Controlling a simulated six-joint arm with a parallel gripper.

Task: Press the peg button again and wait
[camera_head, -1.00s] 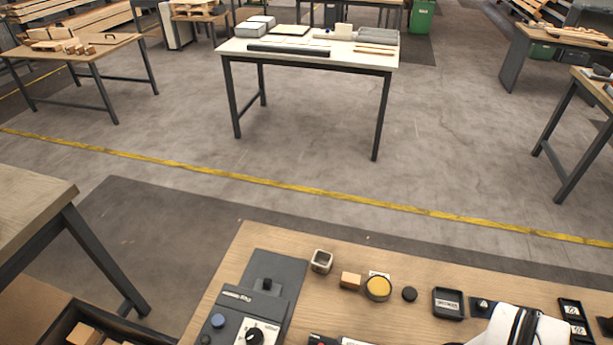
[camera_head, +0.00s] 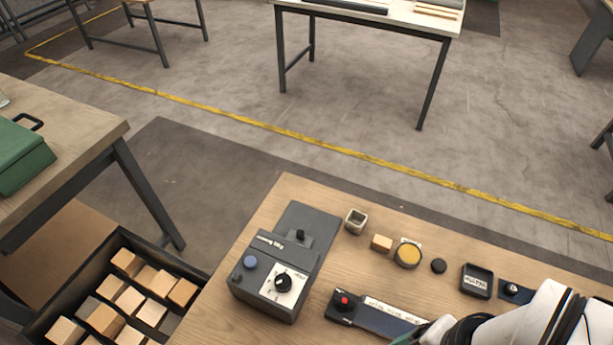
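A dark grey machine labelled with "Peg" (camera_head: 282,262) sits on the left part of the wooden workbench. It has a blue round button (camera_head: 250,262) at its left and a black dial on a white plate (camera_head: 283,283). A black post (camera_head: 300,236) stands at its back. A separate red button (camera_head: 345,300) sits on a dark base with a labelled strip to the right of the machine. My white arm enters at the lower right. My gripper is not clearly in view; a greenish-grey part shows at the bottom edge, and its fingers are out of frame.
Along the bench's back lie a small square hollow holder (camera_head: 356,221), a wooden block (camera_head: 382,243), a yellow disc (camera_head: 408,256), a black knob (camera_head: 438,266) and a black tray (camera_head: 477,281). A dark bin (camera_head: 123,242) of wooden blocks stands left of the bench.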

